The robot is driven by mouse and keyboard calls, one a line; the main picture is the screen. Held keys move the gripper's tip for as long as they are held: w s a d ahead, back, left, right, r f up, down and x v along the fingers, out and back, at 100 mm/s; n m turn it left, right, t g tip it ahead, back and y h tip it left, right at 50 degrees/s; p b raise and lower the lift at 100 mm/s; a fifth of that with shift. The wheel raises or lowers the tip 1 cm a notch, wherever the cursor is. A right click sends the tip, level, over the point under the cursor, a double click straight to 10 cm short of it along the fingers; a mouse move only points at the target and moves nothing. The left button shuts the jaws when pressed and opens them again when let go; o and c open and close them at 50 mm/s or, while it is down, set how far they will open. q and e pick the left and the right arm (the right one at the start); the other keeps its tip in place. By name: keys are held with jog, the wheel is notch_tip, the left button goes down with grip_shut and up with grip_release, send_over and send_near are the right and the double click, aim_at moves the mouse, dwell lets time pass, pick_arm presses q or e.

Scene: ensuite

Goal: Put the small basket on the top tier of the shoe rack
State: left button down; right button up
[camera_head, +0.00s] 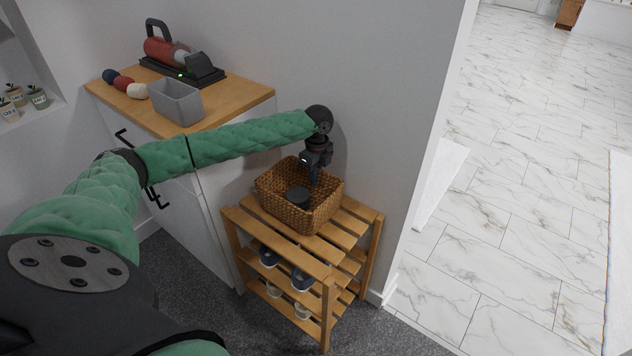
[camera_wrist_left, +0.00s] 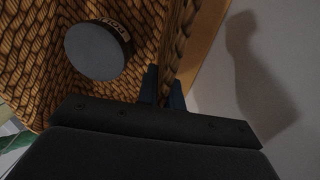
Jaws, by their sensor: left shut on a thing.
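The small basket (camera_head: 279,208) is brown and woven, and sits at the top tier of the wooden shoe rack (camera_head: 285,238). Any small gap between its underside and the slats cannot be made out. A dark round tin (camera_head: 298,196) lies inside it. My left gripper (camera_head: 313,178) is at the basket's back right rim, shut on its wall. In the left wrist view the fingers (camera_wrist_left: 163,90) straddle the woven wall (camera_wrist_left: 172,45), with the tin (camera_wrist_left: 97,50) showing inside the basket. My right gripper is not in view.
Shoes (camera_head: 301,279) stand on the rack's lower tiers. A wooden-topped cabinet (camera_head: 225,106) to the left bears a grey bin (camera_head: 176,101), a red device (camera_head: 166,52) and several rolled items. The wall is close behind the rack. Marble floor (camera_head: 520,190) lies open at right.

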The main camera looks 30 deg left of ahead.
aim_at(315, 191)
pick_arm(q)
jog(key=f, duration=0.2)
jog(key=shift+w+f, duration=0.2)
jog(key=shift+f, duration=0.2)
jog(key=c, duration=1.5)
grip_release()
jog(key=shift+f, duration=0.1)
jog(key=shift+c, duration=0.2)
notch_tip(315, 191, up, 12)
jog(key=shift+w, duration=0.35)
